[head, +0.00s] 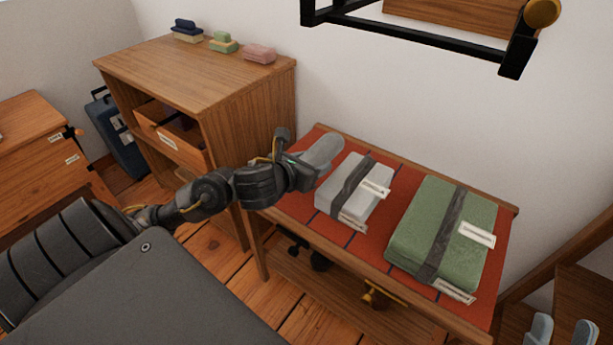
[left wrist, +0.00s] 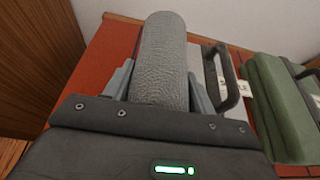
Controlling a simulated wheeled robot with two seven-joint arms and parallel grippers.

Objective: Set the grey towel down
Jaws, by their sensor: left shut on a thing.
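The grey towel is a rolled bundle (head: 323,151) at the left end of the red-topped bench (head: 290,212). My left gripper (head: 305,162) is shut on its near end. In the left wrist view the roll (left wrist: 164,60) stands out between the two fingers (left wrist: 158,85), over the red cloth. I cannot tell whether its underside touches the cloth. My right gripper (head: 562,331) shows only its two fingertips at the bottom right; they are apart with nothing between them.
A strapped light grey bundle (head: 350,203) lies just right of the roll, and a larger strapped green bundle (head: 440,230) lies further right. A wooden cabinet (head: 190,75) stands at the left with folded cloths on top. A black-framed rack (head: 420,38) hangs above.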

